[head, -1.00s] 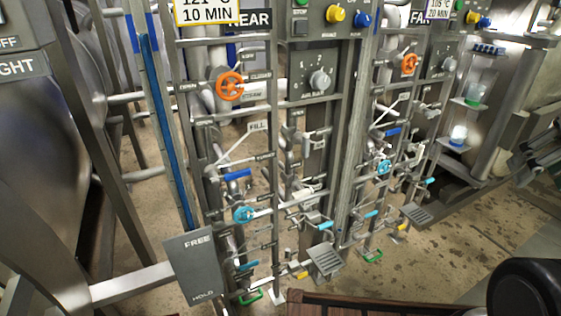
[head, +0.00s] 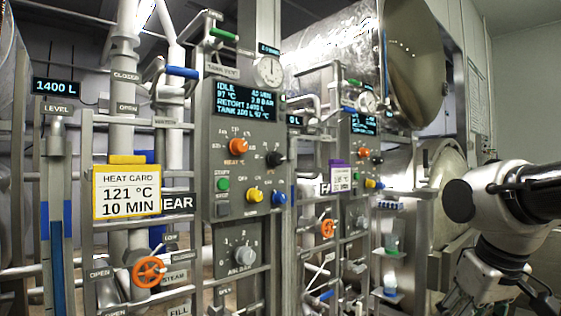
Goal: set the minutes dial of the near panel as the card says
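The near panel (head: 222,170) is a grey upright box left of centre, beside a sign ending in "EAR". It carries an orange knob (head: 238,146) with a °C label and, to its right, a black knob (head: 274,158) whose label and setting are too small to read. The black knob may be the minutes dial. The heat card (head: 127,191), white with a yellow border, reads 121 °C, 10 MIN. My gripper (head: 462,303) is partly visible at the lower right, cut by the frame edge, well apart from the near panel. Its fingers cannot be made out clearly.
The near display (head: 247,98) reads IDLE and 97 °C. A green button (head: 223,184), yellow knob (head: 254,195) and blue knob (head: 279,198) sit below. The far panel (head: 361,190) stands to the right, with pipes between. An orange handwheel (head: 148,271) is at lower left.

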